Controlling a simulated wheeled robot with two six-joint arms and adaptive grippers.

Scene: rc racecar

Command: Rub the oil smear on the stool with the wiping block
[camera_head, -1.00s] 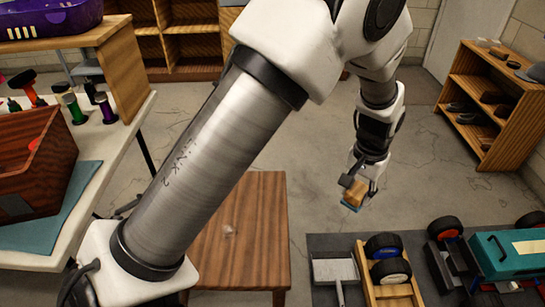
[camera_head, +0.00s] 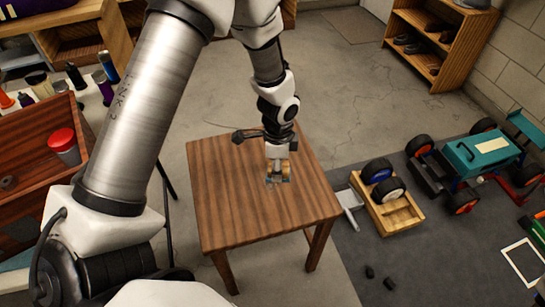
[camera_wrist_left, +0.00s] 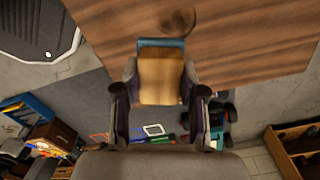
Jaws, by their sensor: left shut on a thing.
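The wooden stool (camera_head: 225,205) stands in the middle of the head view, and its brown top fills the upper part of the left wrist view (camera_wrist_left: 240,45). My left gripper (camera_head: 277,172) is over the stool top, shut on the wiping block (camera_wrist_left: 160,80), a wooden block with a blue pad. In the head view the block (camera_head: 271,181) is small and partly covered by the fingers. A dark round smear (camera_wrist_left: 179,20) shows on the stool top just beyond the pad in the wrist view. Whether the pad touches the wood I cannot tell. My right gripper is not in view.
Right of the stool, a grey mat (camera_head: 395,270) holds a wooden tray with wheels (camera_head: 388,205) and a teal car (camera_head: 485,155). A workbench with a wooden box (camera_head: 35,165) stands at the left. A shelf (camera_head: 440,45) stands at the back right.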

